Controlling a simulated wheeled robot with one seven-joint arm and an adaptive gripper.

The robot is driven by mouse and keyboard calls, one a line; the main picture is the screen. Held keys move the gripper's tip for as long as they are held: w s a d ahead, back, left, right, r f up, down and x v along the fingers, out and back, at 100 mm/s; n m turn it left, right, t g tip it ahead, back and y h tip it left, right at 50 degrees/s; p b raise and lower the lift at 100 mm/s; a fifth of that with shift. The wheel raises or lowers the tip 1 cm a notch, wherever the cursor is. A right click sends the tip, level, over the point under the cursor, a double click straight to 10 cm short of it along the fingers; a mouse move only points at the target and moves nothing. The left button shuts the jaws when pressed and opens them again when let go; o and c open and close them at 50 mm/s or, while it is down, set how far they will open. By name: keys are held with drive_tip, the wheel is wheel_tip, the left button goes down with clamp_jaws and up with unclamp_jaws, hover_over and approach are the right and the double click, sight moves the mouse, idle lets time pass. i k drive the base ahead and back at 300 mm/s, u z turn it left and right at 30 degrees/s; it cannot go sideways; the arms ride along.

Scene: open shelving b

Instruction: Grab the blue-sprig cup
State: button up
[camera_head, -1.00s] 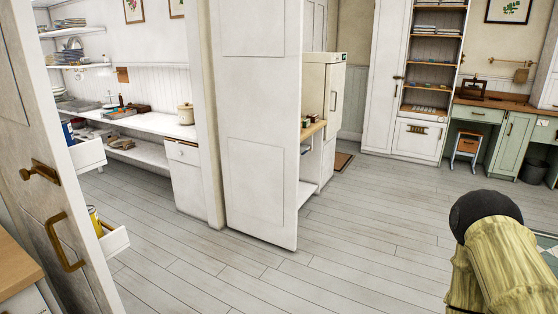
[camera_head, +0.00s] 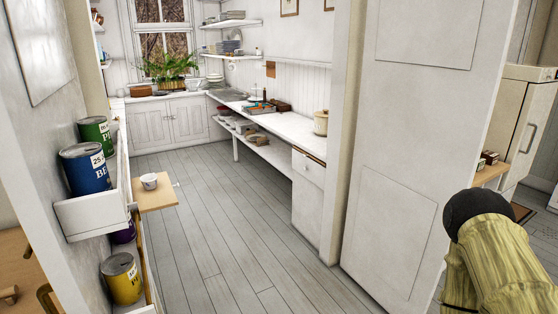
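A small white cup (camera_head: 149,181) stands upright on a pull-out wooden board (camera_head: 160,197) at the left. It has faint markings and a dark inside, but it is too small to tell whether there is a blue sprig on it. No other cup is clearly visible nearby. A part of my arm shows at the lower right, well away from the cup. My gripper is not in view.
Large blue (camera_head: 85,172) and green (camera_head: 96,140) tins stand in a white door rack at the left, with a yellow tin (camera_head: 122,280) lower down. A white counter (camera_head: 290,127) runs along the right wall. The grey plank floor (camera_head: 220,220) between is clear.

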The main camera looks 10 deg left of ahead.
sight(151, 181)
drive_tip(key=u, duration=0.75)
drive_tip(key=i, duration=1)
drive_tip(key=u, duration=0.75)
drive_tip(key=k, duration=0.95)
drive_tip(key=z, duration=1.15)
drive_tip(key=i, duration=1.7)
drive_tip(key=u, duration=0.6)
drive_tip(key=i, duration=0.9)
drive_tip(key=u, duration=0.95)
